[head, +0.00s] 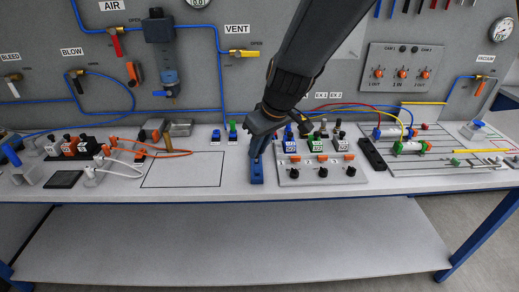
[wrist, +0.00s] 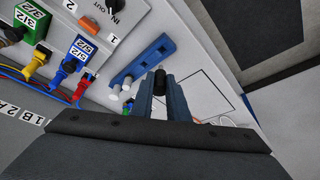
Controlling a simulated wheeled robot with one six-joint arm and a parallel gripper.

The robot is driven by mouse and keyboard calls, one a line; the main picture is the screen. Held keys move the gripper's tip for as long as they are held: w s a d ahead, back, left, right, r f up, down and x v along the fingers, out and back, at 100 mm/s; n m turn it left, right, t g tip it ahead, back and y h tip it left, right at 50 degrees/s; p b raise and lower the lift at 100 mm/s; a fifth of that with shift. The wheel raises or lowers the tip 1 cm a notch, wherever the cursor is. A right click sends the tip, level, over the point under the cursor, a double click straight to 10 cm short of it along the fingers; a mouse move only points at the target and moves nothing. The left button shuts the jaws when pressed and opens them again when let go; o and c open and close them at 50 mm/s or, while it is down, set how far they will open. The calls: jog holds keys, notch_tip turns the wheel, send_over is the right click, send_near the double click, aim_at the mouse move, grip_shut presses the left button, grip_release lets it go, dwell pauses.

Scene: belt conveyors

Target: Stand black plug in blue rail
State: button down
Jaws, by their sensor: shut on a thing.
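The blue rail (head: 257,174) lies on the bench just left of the valve panel, its long side running front to back. My gripper (head: 255,152) is over the rear part of the rail. In the wrist view my gripper (wrist: 159,84) is shut on the black plug (wrist: 159,78), whose round dark end shows between the fingertips. The plug's lower part is hidden, and I cannot tell whether it touches the rail. In the head view the plug is hidden by the gripper.
The valve panel (head: 322,176) with several valves stands close to the right of the rail. A black bar (head: 372,154) lies beyond it. Blue (head: 216,136) and green (head: 232,132) fittings stand behind left. An outlined area (head: 185,172) at left is clear.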

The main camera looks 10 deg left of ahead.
jog(key=shift+f+b, duration=1.4)
jog(key=shift+f, duration=0.75)
jog(key=shift+d, duration=0.1)
jog(key=shift+f+b, duration=1.1)
jog(key=shift+b, duration=0.6)
dwell(0.7)
jog(key=c, duration=1.2)
grip_release()
jog(key=shift+r, duration=0.15)
notch_tip(320, 180, up, 7)
jog(key=p, duration=0.4)
jog(key=shift+p, duration=0.4)
